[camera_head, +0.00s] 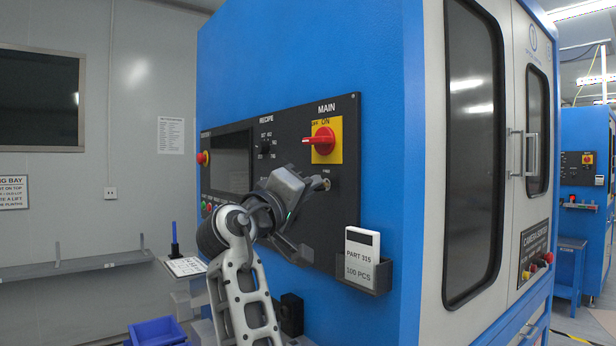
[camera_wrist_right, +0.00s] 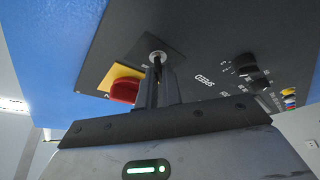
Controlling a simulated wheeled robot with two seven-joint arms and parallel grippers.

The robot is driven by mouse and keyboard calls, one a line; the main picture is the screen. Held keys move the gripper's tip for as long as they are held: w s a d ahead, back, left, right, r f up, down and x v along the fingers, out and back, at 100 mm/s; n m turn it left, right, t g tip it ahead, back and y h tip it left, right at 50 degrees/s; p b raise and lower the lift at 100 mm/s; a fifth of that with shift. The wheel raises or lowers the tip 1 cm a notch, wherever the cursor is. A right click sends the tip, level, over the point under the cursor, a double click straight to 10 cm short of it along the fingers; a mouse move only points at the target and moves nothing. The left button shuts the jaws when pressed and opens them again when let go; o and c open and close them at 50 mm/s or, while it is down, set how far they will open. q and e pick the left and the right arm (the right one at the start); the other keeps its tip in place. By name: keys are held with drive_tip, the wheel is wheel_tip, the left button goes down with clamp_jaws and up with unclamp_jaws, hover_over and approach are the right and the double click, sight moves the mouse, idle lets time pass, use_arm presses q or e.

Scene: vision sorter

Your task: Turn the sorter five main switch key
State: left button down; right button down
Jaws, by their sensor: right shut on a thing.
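The blue sorter (camera_head: 380,60) carries a dark control panel (camera_head: 345,206). Near the panel's right end, below the red MAIN rotary switch (camera_head: 322,140), is a small round metal key switch (camera_head: 326,184); in the right wrist view its silver collar (camera_wrist_right: 158,57) shows right at my fingertips. My right gripper (camera_head: 312,186) is shut at the key switch, its two fingers (camera_wrist_right: 159,75) close together on the key. The key is mostly hidden between the fingers, so its turn angle cannot be told. My left gripper is not in view.
The red MAIN handle on its yellow plate sits close beside my fingers in the wrist view (camera_wrist_right: 124,90). Recipe dial (camera_head: 265,148), screen (camera_head: 230,162) and red stop button (camera_head: 203,158) lie left. A card holder (camera_head: 378,276) projects below right. A blue bin (camera_head: 157,331) is lower left.

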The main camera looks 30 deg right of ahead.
use_arm(q)
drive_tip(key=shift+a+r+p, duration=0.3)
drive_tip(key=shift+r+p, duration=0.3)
drive_tip(key=shift+p, duration=0.45)
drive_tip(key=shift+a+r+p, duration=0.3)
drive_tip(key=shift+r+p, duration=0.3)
drive_tip(key=shift+p, duration=0.4)
use_arm(e)
drive_tip(key=shift+r+n+y, duration=0.15)
drive_tip(key=shift+n+y, duration=0.6)
drive_tip(key=shift+n, duration=1.2)
drive_tip(key=shift+r+n+y, duration=0.1)
drive_tip(key=shift+n+y, duration=0.65)
drive_tip(key=shift+n, duration=1.2)
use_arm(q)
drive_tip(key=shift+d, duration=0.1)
use_arm(e)
drive_tip(key=c, duration=1.6)
unclamp_jaws()
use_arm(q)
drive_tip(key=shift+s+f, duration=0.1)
use_arm(e)
drive_tip(key=shift+o, duration=0.2)
